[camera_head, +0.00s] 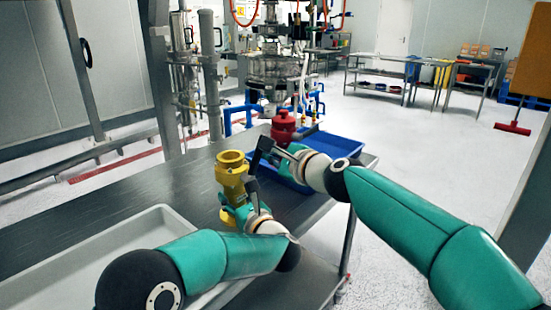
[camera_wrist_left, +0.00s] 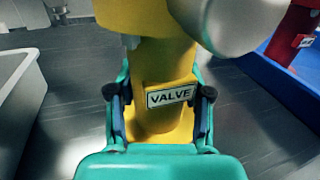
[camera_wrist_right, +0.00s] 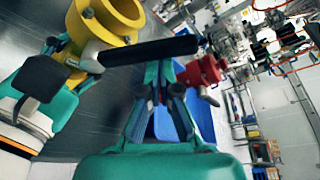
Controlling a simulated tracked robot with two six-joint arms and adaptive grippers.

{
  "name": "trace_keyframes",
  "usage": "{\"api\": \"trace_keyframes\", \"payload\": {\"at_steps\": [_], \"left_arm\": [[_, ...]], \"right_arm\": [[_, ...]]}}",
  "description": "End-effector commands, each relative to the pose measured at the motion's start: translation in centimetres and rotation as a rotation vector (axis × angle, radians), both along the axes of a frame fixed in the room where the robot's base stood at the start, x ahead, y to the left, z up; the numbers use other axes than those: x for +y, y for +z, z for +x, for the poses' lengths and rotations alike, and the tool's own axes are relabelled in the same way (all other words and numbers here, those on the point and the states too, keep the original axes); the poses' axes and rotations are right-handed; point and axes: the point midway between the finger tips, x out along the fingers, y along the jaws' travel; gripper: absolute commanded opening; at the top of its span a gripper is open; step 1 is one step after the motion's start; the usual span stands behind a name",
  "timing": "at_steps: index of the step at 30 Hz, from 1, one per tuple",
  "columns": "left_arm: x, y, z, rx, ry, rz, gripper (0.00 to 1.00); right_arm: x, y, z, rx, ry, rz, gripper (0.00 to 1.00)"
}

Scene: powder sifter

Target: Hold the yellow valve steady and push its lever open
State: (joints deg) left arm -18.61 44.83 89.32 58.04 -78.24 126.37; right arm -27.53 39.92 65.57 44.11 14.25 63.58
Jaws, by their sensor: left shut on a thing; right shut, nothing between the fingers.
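The yellow valve (camera_head: 231,168) stands upright above the dark table, its round flange on top. It also shows in the left wrist view (camera_wrist_left: 162,120), with a VALVE label, and in the right wrist view (camera_wrist_right: 112,18). My left gripper (camera_wrist_left: 159,95) is shut around the valve's lower body. The lever has a black handle (camera_wrist_right: 150,50) that sticks out from the valve's side towards my right gripper. My right gripper (camera_wrist_right: 160,72) is shut and empty, its fingertips right beside the handle. I cannot tell whether they touch it.
A pale grey tray (camera_head: 105,240) lies at the left front of the table (camera_head: 120,205). Steel equipment with pipes (camera_head: 272,68) stands behind the table.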

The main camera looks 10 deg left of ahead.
Motion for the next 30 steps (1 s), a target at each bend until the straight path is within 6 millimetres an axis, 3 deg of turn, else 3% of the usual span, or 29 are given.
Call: {"api": "trace_keyframes", "payload": {"at_steps": [8,16,30], "left_arm": [[-0.3,-0.2,0.1,0.011,-0.01,0.009,0.0],[-0.3,-0.2,0.1,0.007,-0.007,0.005,0.0],[-0.1,-0.1,0.0,0.005,-0.004,0.002,0.0]], "right_arm": [[0.0,0.1,0.3,-0.003,0.008,0.004,0.0],[-1.8,-2.3,3.3,0.003,-0.001,0.001,0.0],[-7.0,-0.9,-2.5,0.002,-0.001,0.001,0.0]]}}
